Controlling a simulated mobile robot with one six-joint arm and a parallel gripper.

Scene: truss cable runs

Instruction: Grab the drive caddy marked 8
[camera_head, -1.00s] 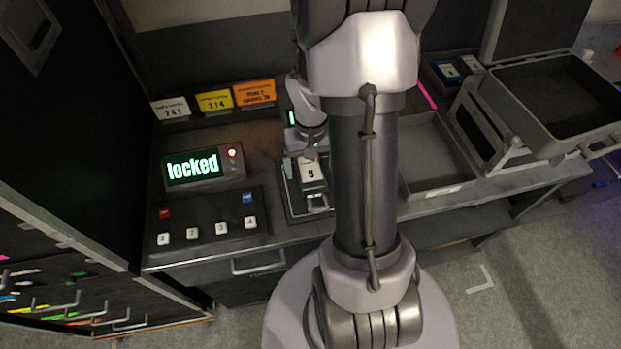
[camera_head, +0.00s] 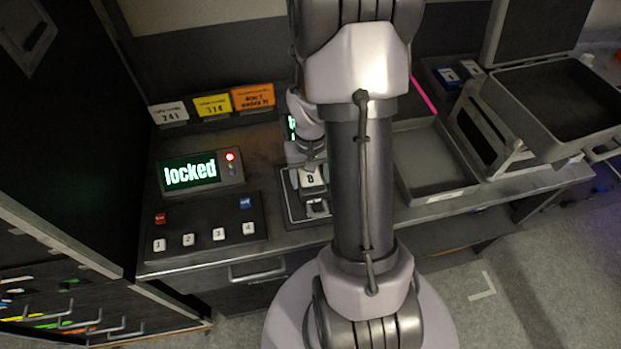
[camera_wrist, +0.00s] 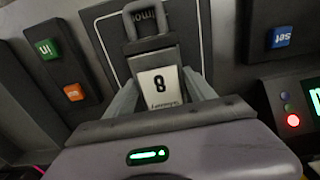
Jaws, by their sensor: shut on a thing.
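The drive caddy marked 8 (camera_wrist: 160,86) shows in the wrist view with a white label bearing a black 8 and a grey loop handle (camera_wrist: 146,20) at its far end. My gripper (camera_wrist: 163,92) has a finger on each side of the caddy and is shut on it. In the head view the caddy (camera_head: 311,180) is at a dark framed plate on the bench, left of my arm. My arm hides part of it there, and I cannot tell whether it is clear of the plate.
A display reading "locked" (camera_head: 191,172) with a red light stands left of the caddy. A button panel (camera_head: 207,221) with several keys lies in front of it. Yellow, white and orange cards (camera_head: 212,104) stand behind. A shallow grey tray (camera_head: 430,160) and a raised bin (camera_head: 545,105) are right of my arm.

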